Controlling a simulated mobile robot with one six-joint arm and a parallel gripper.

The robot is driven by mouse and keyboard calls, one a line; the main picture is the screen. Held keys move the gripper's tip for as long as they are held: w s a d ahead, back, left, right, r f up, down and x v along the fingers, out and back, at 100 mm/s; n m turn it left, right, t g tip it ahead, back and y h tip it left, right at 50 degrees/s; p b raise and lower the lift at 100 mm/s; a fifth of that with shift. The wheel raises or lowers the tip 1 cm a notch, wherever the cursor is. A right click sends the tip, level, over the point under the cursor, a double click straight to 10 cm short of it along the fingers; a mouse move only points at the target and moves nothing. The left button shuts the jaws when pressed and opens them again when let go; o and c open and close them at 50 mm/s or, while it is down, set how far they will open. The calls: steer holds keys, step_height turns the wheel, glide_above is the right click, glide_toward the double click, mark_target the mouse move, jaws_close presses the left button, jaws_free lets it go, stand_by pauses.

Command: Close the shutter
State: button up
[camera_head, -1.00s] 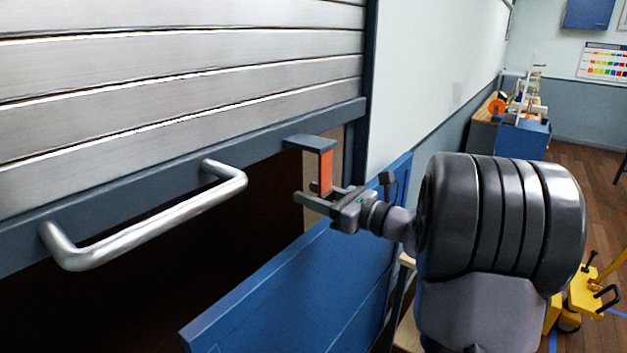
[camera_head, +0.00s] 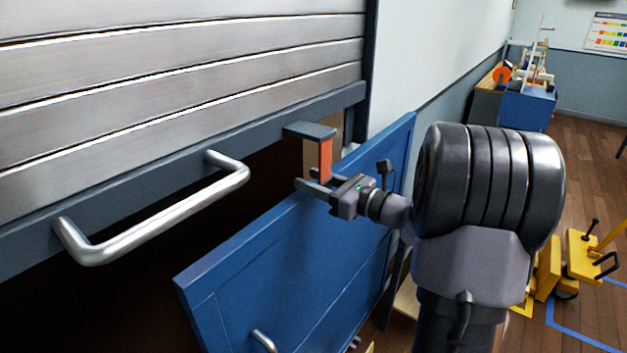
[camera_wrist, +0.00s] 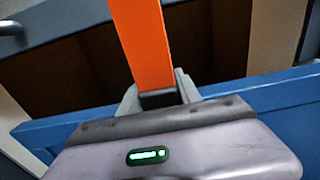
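The shutter (camera_head: 180,108) has grey metal slats and a dark blue-grey bottom bar. It stands partly open above a dark opening. A silver bar handle (camera_head: 160,222) is fixed to the bottom bar. To its right, a bracket (camera_head: 309,130) carries a hanging orange strap (camera_head: 325,158). My gripper (camera_head: 318,184) is at the strap's lower end. In the wrist view the strap (camera_wrist: 142,45) comes down from the top between the two fingertips (camera_wrist: 160,92), which sit close against its sides. The strap's lowest end is hidden behind the gripper body.
A blue panel (camera_head: 300,255) with a small handle stands below and in front of the opening, close under my gripper. A pale wall (camera_head: 430,50) lies right of the shutter. Yellow equipment (camera_head: 582,262) stands on the wooden floor at the right.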

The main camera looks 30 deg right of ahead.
steer(key=o, duration=0.4)
steer(key=shift+s, duration=0.1)
steer(key=p+v, duration=0.2)
steer(key=v, duration=1.5)
steer(key=shift+s+p, duration=0.15)
steer(key=shift+p, duration=0.2)
steer(key=shift+d, duration=0.1)
